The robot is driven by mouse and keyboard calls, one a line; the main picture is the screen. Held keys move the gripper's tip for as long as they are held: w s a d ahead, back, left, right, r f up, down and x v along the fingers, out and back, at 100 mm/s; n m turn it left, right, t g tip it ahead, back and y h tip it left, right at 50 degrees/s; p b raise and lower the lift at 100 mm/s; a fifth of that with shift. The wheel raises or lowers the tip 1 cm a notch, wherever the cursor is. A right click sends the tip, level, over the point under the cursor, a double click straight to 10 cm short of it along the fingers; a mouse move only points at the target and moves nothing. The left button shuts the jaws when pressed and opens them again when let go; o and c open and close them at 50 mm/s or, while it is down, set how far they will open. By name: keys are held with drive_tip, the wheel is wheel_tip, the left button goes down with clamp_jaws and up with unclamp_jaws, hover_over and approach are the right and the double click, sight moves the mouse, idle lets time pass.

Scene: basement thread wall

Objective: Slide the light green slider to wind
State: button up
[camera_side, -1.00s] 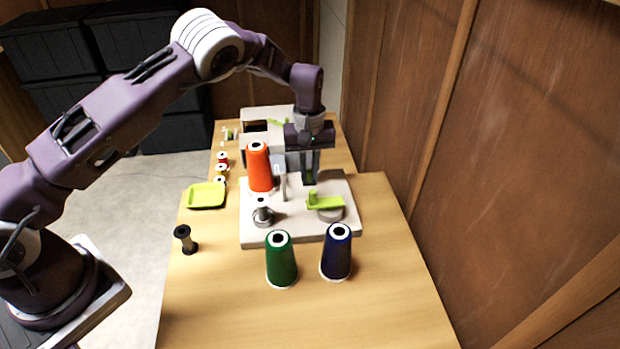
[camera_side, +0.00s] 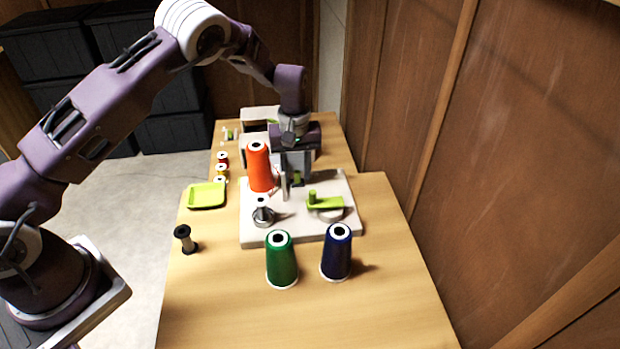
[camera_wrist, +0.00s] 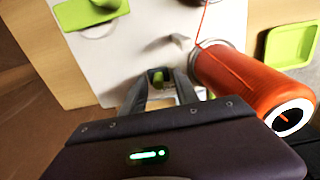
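The light green slider (camera_wrist: 158,76) shows between my gripper's two fingertips in the wrist view. In the side view a small part of the slider (camera_side: 298,178) shows low at the fingers, over the back of the white machine base (camera_side: 262,236). My gripper (camera_wrist: 161,84) points down and appears shut on the slider; the fingers hide much of it. In the side view my gripper (camera_side: 296,174) is just right of the orange thread cone (camera_side: 260,172). Any track under the slider is hidden.
A light green lever (camera_side: 325,203) sits on a round grey disc at the base's right. The orange cone (camera_wrist: 240,75) is close to my fingers. Green (camera_side: 281,262) and navy (camera_side: 336,255) cones stand in front. A green tray (camera_side: 206,196) and black spool (camera_side: 185,240) are left.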

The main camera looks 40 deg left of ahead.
sight(296, 172)
drive_tip(key=shift+r, duration=0.1)
wheel_tip(296, 172, up, 6)
drive_tip(key=shift+f, duration=0.1)
drive_tip(key=shift+r, duration=2)
drive_tip(key=shift+r, duration=0.1)
